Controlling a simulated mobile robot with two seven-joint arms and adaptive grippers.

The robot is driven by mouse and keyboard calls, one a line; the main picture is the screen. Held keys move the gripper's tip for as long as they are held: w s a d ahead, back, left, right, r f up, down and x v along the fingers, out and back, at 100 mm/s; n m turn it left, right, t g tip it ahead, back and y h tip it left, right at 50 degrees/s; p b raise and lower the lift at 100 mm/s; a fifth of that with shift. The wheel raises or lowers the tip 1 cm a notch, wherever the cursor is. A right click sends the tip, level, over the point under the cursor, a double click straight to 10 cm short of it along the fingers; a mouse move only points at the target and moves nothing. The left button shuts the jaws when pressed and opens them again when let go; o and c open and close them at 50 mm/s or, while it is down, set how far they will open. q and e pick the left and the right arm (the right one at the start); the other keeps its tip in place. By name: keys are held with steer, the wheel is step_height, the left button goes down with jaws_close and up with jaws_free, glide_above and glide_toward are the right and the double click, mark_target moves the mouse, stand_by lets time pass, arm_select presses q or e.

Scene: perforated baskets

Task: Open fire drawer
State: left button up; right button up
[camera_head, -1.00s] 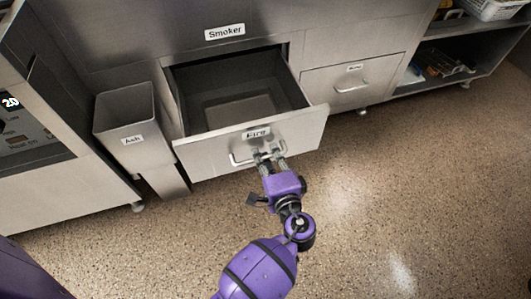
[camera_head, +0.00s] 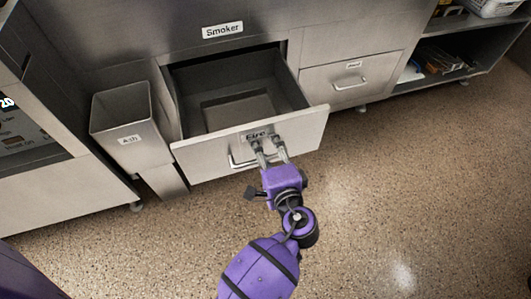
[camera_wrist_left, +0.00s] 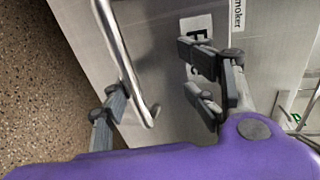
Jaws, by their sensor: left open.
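The fire drawer (camera_head: 200,155) is a grey metal drawer under the Smoker label, pulled out with its empty inside showing. Its label (camera_head: 256,135) reads "Fire", and its bar handle (camera_head: 237,163) runs across the front below that. My left gripper (camera_head: 268,149) is open at the drawer front, over the right part of the handle. In the left wrist view the handle (camera_wrist_left: 120,55) runs between the spread fingers of the left gripper (camera_wrist_left: 160,100), and no grip on it shows. My right gripper is not in view.
A metal ash bin (camera_head: 125,125) stands just left of the drawer. A second, shut drawer (camera_head: 350,78) is to the right, beside a low open shelf (camera_head: 455,55) with items. The speckled floor (camera_head: 420,190) in front is clear.

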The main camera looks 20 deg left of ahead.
mark_target(264, 125)
arm_select(q)
steer(key=o, duration=1)
steer(key=r, duration=0.4)
steer(key=w+r, duration=0.1)
steer(key=r, duration=0.1)
steer(key=shift+w+r, duration=0.1)
steer(key=shift+r, duration=0.7)
steer(key=f, duration=0.2)
steer(key=s+f, duration=0.1)
steer(key=shift+d+f, duration=0.1)
steer(key=shift+f, duration=0.25)
steer(key=shift+c, duration=0.2)
steer(key=shift+s+r, duration=0.15)
steer(key=shift+s, duration=0.05)
steer(key=shift+c, duration=1.1)
steer(key=shift+s+d+p, duration=0.3)
steer(key=shift+c, duration=0.5)
steer(key=shift+v, duration=0.9)
steer(key=c, duration=0.7)
steer(key=shift+s+f+p+v, duration=0.1)
steer(key=shift+f+p+v, duration=0.15)
steer(key=shift+v, duration=0.8)
steer(key=shift+s+f+p+v, duration=0.1)
steer(key=shift+p+v, duration=0.25)
steer(key=shift+v, duration=0.65)
steer(key=shift+s+f+p+v, duration=0.1)
steer(key=shift+f+p+v, duration=0.15)
steer(key=shift+v, duration=0.8)
steer(key=shift+c, duration=0.2)
